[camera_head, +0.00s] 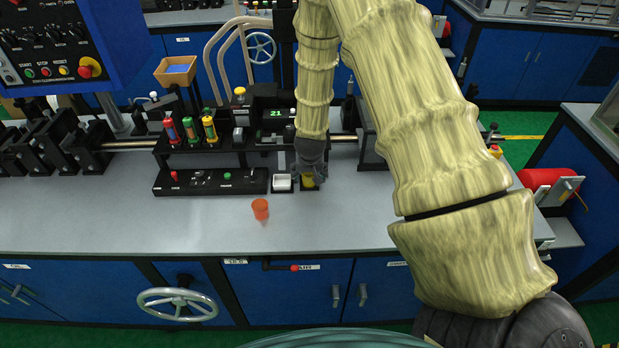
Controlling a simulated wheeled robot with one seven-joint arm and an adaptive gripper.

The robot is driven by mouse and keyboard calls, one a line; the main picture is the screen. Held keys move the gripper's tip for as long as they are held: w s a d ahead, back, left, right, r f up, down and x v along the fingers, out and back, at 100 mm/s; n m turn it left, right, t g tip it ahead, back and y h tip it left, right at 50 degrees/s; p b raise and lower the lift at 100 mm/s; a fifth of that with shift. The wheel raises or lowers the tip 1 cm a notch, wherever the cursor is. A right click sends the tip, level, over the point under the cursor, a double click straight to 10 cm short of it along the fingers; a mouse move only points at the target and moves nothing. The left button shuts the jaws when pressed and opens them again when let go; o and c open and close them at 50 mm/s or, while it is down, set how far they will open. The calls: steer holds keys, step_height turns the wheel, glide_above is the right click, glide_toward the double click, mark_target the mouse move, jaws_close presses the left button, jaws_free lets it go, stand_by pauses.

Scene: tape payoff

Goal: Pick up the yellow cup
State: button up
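The yellow cup (308,182) is mostly hidden under my gripper, at the front edge of the black equipment on the grey bench. Only a small yellow patch of it shows, over a dark square spot. My gripper (310,175) points down right over the cup, and its dark fingers come down around or beside it. I cannot tell whether the fingers touch the cup or how far apart they are.
An orange-red cup (261,209) stands on the bench (120,218) to the front left. A small white tray (282,183) sits just left of my gripper. A black control panel (210,181) and colored cylinders (190,130) stand farther left. The front bench top is mostly clear.

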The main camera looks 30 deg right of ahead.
steer(key=c, duration=1)
steer(key=shift+o, duration=0.2)
steer(key=shift+r, duration=0.15)
